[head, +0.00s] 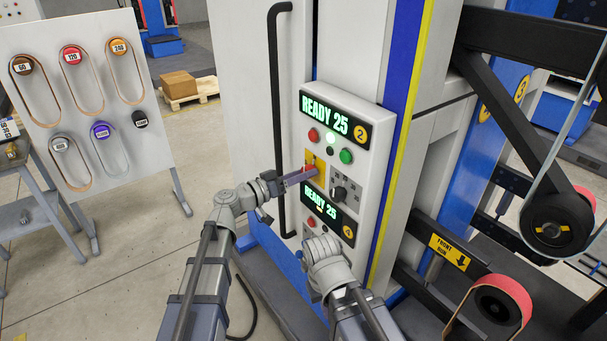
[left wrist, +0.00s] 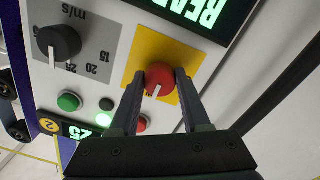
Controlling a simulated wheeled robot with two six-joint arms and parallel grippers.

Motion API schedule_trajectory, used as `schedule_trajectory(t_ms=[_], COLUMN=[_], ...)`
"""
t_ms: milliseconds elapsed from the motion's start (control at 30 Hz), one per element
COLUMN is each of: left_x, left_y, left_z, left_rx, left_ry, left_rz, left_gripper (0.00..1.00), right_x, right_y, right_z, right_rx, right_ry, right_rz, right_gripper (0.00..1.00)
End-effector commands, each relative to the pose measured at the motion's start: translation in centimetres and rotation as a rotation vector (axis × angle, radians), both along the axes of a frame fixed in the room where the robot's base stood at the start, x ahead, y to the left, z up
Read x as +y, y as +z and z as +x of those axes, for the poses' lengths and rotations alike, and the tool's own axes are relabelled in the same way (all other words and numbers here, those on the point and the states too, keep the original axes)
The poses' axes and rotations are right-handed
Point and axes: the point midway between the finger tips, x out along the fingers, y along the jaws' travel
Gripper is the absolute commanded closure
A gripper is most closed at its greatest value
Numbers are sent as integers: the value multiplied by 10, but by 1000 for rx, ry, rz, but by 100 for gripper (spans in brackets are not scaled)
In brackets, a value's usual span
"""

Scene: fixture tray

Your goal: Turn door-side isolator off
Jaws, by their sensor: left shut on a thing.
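The red isolator knob (left wrist: 160,79) sits on a yellow plate (left wrist: 142,50) on the machine's control panel, on the side toward the door handle. It has a white pointer mark, which points down in the left wrist view. My left gripper (left wrist: 155,80) is shut on this knob, with one finger on each side. In the head view my left gripper (head: 304,173) reaches the yellow plate (head: 318,162) from the left and partly hides the knob. My right arm shows low in the head view, but its gripper fingers do not show.
A black speed dial (head: 340,193) is right of the yellow plate. Above are a READY 25 display (head: 326,115), a red button (head: 313,135) and a green button (head: 346,156). A second display (head: 322,204) is below. A long black handle (head: 277,130) stands left. A belt board (head: 90,110) is further left.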

Motion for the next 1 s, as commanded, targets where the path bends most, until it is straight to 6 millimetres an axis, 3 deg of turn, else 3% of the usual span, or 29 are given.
schedule_trajectory(t_ms=[367, 1000], left_x=[0, 0], left_y=[0, 0], left_z=[0, -1], left_rx=[128, 614], left_ry=[0, -1], left_rz=[-93, -446], left_gripper=[100, 100], right_x=[0, 0], right_y=[-1, -4], right_z=[0, 0], right_rx=[0, 0], right_ry=[0, 0], right_rz=[0, 0], right_gripper=[100, 100])
